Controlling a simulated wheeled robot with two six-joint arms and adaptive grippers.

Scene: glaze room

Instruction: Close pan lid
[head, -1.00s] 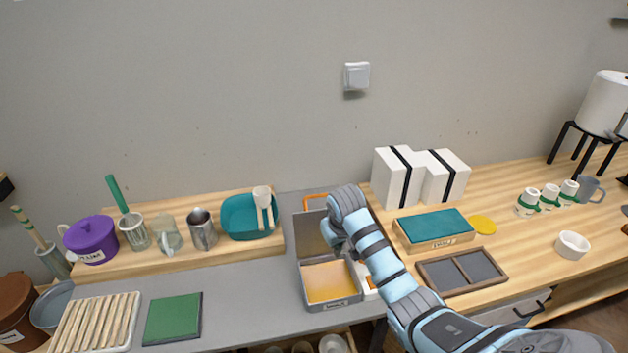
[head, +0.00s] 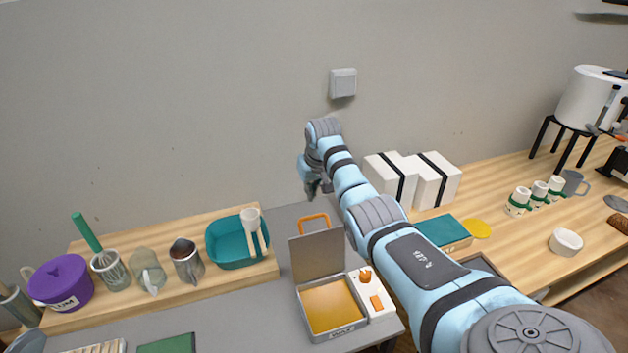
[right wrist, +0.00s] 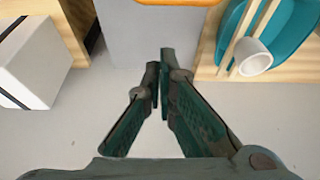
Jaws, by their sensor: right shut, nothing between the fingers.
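The pan (head: 360,315) is a grey square pan with an orange-yellow inside, on the grey counter. Its grey lid (head: 318,257) stands open, upright at the back edge, with an orange handle (head: 313,221) on top. My right gripper (head: 317,188) is above the handle, close to the wall and apart from the lid. In the right wrist view the gripper (right wrist: 160,72) has its fingertips together with nothing between them, and the orange handle (right wrist: 180,2) shows at the top edge. My left gripper is not in view.
A control panel with an orange knob (head: 365,276) sits right of the pan. A teal basin (head: 228,245) with utensils stands on the left board. White boxes (head: 432,178) stand at right behind my arm. A wall switch (head: 343,82) is above.

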